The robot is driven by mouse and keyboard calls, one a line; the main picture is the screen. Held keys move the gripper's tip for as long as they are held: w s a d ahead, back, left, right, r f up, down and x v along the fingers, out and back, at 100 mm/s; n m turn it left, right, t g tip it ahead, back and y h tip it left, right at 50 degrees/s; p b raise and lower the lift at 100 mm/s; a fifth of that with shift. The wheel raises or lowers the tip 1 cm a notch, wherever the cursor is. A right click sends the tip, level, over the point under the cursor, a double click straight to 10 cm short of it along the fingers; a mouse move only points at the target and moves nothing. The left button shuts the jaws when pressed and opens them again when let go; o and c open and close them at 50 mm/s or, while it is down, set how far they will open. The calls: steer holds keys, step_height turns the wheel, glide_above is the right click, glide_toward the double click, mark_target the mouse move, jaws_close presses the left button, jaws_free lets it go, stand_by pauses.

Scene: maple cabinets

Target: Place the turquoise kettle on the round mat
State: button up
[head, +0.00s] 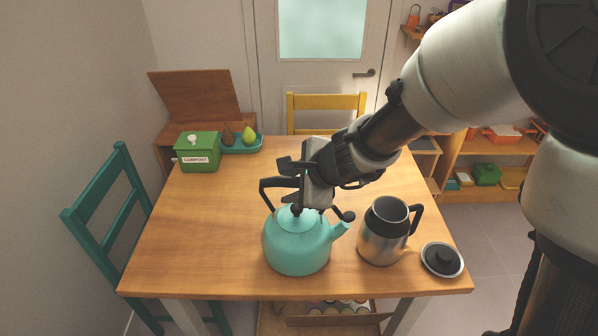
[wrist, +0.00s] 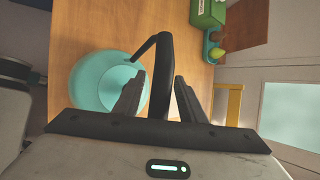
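The turquoise kettle (head: 296,247) stands upright on the wooden table, near its front edge, with its spout to the right. Its black handle (head: 267,189) arches above the lid. My gripper (head: 287,180) is at the top of the handle, partly hiding it. In the wrist view, the handle (wrist: 165,62) passes between the two fingers of my gripper (wrist: 160,82). Gaps show on both sides of it, so the fingers look open. The kettle body (wrist: 92,82) is beyond the left finger. I see no round mat in either view.
A green compost box (head: 197,153) and a teal tray (head: 241,149) with pears are at the back left. The table's left part (head: 205,225) is clear.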

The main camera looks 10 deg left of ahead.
steer(key=shift+d+r+p, duration=0.15)
steer(key=shift+r+p, duration=0.2)
steer(key=shift+r, duration=0.1)
steer(key=s+d+r+n+h+p, duration=0.1)
steer(key=s+d+r+n+p, duration=0.4)
steer(key=s+d+r+n, duration=0.75)
steer(key=s+d+r+n+h, duration=0.1)
steer(key=s+d+r+h, duration=0.1)
steer(key=d, duration=0.5)
steer(key=s+d+r+n+h, duration=0.1)
steer(key=s+d+r+h, duration=0.2)
steer(key=d, duration=0.5)
steer(key=shift+s+d, duration=0.3)
steer(key=shift+s, duration=0.2)
